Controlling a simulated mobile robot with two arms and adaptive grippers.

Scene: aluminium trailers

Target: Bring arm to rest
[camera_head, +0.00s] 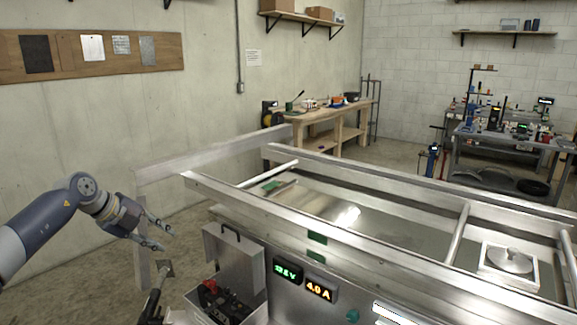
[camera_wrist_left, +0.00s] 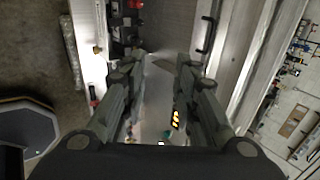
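My left arm comes in from the left in the head view. Its gripper (camera_head: 166,239) hangs in the air to the left of the trailer frame, pointing right. The left wrist view also shows this gripper (camera_wrist_left: 161,63), with its two dark fingers apart and nothing between them. The fingers appear clear of the open metal box (camera_head: 233,262) and of the aluminium trailer frame (camera_head: 330,228). My right gripper does not show in either view.
Displays reading green and orange digits (camera_head: 318,289) sit beside the open box. A dark rod-like tool (camera_head: 154,296) stands below my left gripper. A wooden workbench (camera_head: 325,118) and a grey table (camera_head: 510,143) stand behind. Bare floor lies at lower left.

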